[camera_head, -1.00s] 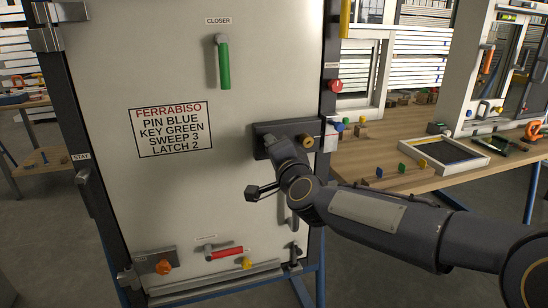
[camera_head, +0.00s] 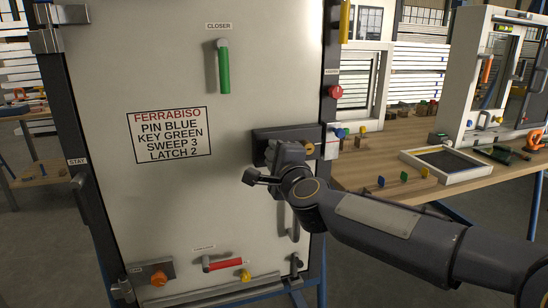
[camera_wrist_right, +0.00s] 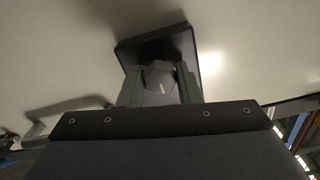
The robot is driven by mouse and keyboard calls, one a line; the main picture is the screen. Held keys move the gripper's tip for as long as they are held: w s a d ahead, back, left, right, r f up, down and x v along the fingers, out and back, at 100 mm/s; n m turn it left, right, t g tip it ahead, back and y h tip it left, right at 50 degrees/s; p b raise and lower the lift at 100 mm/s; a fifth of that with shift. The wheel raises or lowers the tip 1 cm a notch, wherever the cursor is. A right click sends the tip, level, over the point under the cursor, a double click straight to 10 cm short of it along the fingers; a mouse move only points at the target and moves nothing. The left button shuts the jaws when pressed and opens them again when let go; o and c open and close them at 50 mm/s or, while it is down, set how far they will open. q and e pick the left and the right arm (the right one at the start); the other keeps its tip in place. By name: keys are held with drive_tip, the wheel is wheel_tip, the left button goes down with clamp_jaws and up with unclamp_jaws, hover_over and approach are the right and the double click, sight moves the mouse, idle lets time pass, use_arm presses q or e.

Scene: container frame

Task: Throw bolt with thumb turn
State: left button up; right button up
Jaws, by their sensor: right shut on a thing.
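The dark lock plate (camera_head: 262,134) is on the right side of a pale door panel, and a brass round cylinder (camera_head: 309,148) shows at its right end. My right gripper (camera_head: 284,150) is at the left part of this plate, and its wrist hides what is behind it in the head view. In the right wrist view, the right gripper's fingers (camera_wrist_right: 162,84) are closed around a grey thumb turn (camera_wrist_right: 160,72) with a small white mark, in front of the dark plate (camera_wrist_right: 150,42). How far it is turned is unclear. My left gripper is out of view.
A green closer handle (camera_head: 223,70) is above, and a printed sign (camera_head: 169,134) is to the left. A red handle (camera_head: 222,264) and an orange knob (camera_head: 158,279) are low on the door. A wooden bench (camera_head: 375,175) with coloured keys and a tray (camera_head: 446,163) stands right.

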idle(0.3)
drive_tip(key=o, duration=1)
drive_tip(key=v, duration=0.7)
drive_tip(key=shift+s+d, duration=0.1)
drive_tip(key=shift+s, duration=0.25)
